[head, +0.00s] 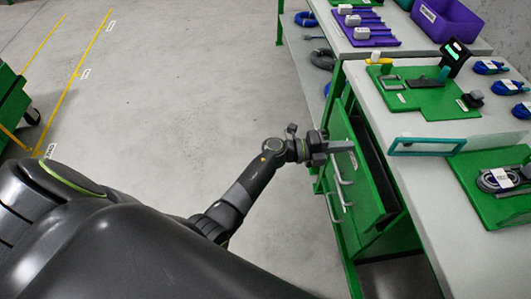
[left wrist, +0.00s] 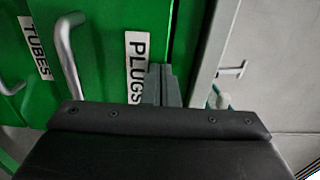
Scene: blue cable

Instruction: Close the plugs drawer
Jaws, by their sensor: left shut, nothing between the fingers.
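The plugs drawer (head: 356,178) is the green-fronted drawer under the workbench. It stands pulled out, with its dark inside showing behind the front. In the left wrist view its green front (left wrist: 105,75) carries a white PLUGS label (left wrist: 137,65) and a grey bar handle (left wrist: 70,50). My left gripper (head: 350,146) is at the far upper end of the drawer front, shut and empty. In the left wrist view its closed fingers (left wrist: 162,85) overlap the right side of the PLUGS label; I cannot tell whether they touch the front. My right gripper is not in view.
A TUBES label (left wrist: 35,48) marks a neighbouring green front. The workbench top (head: 415,125) holds a green fixture (head: 415,98), a teal frame (head: 428,151) and a coiled cable on a green board (head: 468,190). The grey floor (head: 200,90) left of the drawers is clear.

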